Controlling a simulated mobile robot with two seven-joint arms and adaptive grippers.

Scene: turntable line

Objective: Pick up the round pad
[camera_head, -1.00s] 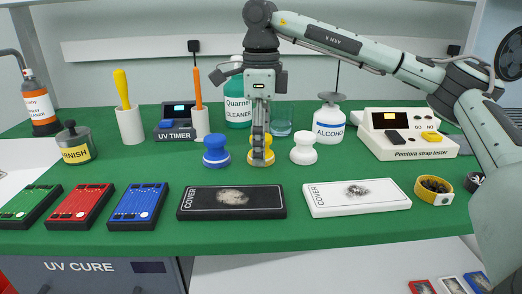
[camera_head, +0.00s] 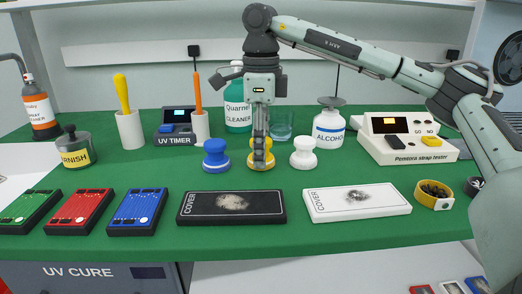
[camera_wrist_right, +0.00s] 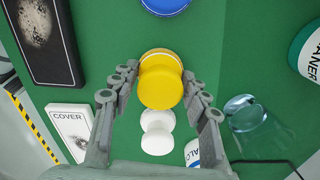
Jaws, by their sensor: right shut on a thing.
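Three round knobbed pads stand in a row on the green table: a blue pad (camera_head: 215,155), a yellow pad (camera_head: 254,165) and a white pad (camera_head: 303,154). My right gripper (camera_head: 261,160) points straight down and is shut on the yellow pad, partly hiding it in the head view. In the right wrist view the yellow pad (camera_wrist_right: 160,85) sits between the two fingers (camera_wrist_right: 160,92). The white pad (camera_wrist_right: 157,135) and the blue pad (camera_wrist_right: 166,4) show on either side of it. No clear gap shows under the yellow pad. My left gripper is not in view.
A dark cover plate (camera_head: 231,208) and a white cover plate (camera_head: 357,203) lie in front. A cleaner bottle (camera_head: 238,115), a glass (camera_head: 280,124) and an alcohol bottle (camera_head: 328,128) stand behind. A strap tester (camera_head: 408,140) is on the right. Red and blue boxes lie at left.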

